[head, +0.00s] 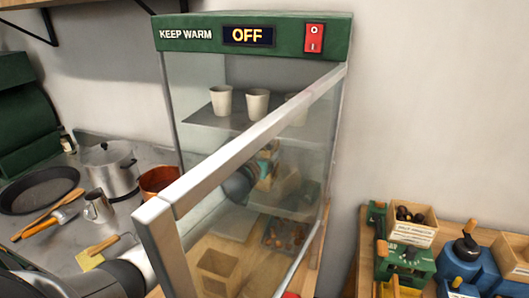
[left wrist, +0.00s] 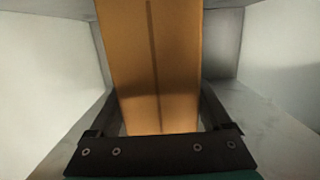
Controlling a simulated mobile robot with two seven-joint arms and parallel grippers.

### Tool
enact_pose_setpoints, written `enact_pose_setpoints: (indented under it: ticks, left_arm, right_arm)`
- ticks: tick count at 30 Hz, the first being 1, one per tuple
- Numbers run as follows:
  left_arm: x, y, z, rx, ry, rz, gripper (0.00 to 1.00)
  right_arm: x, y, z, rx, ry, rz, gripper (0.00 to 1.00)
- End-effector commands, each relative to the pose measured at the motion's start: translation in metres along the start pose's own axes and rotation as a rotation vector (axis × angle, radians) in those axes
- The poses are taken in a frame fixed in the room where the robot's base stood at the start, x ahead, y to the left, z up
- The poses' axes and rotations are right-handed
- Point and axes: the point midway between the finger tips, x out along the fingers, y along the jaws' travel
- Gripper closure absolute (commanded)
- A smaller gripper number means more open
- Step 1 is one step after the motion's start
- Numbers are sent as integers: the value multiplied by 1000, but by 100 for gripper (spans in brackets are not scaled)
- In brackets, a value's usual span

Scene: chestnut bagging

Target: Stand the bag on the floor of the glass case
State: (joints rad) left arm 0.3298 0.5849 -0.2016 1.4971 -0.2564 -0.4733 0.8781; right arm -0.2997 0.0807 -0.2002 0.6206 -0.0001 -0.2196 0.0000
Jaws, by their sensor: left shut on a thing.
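The glass case (head: 250,32) has a green top reading "KEEP WARM" and "OFF", with a red switch. Its metal-framed glass panel stands across the front of my view. My left gripper (head: 246,180) shows dimly behind the glass, below the cup shelf. In the left wrist view my left gripper (left wrist: 156,118) is shut on the tan paper bag (left wrist: 155,60), a finger on each side. Pale walls surround it there. In the head view the bag is blurred by the glass. I cannot tell whether its base touches the case floor. My right gripper is out of view.
White cups (head: 221,101) stand on the case's shelf (head: 200,116). A pot (head: 113,170) and pan (head: 40,190) are left. A chestnut crate (head: 415,230) and tools are right.

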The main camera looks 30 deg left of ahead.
Motion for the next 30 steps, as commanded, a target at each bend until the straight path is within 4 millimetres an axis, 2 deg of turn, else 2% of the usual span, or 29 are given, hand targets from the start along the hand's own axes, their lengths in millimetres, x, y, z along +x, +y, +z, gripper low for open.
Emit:
enact_pose_setpoints:
  ticks: [2, 3, 6, 17, 23, 30]
  left_arm:
    - [1, 0, 2, -1, 4, 1, 100]
    - [0, 0, 3, 0, -1, 0, 13]
    - [0, 0, 3, 0, -1, 0, 2]
    - [-1, 0, -3, 1, 0, 0, 0]
    - [-19, 0, 1, 0, -2, 1, 0]
    - [-52, 0, 1, 0, -3, 1, 0]
  right_arm:
    - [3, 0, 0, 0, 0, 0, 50]
    - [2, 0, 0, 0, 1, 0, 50]
    - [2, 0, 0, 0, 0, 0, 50]
    - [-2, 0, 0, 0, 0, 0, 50]
    - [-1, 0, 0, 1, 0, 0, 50]
    - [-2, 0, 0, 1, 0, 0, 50]
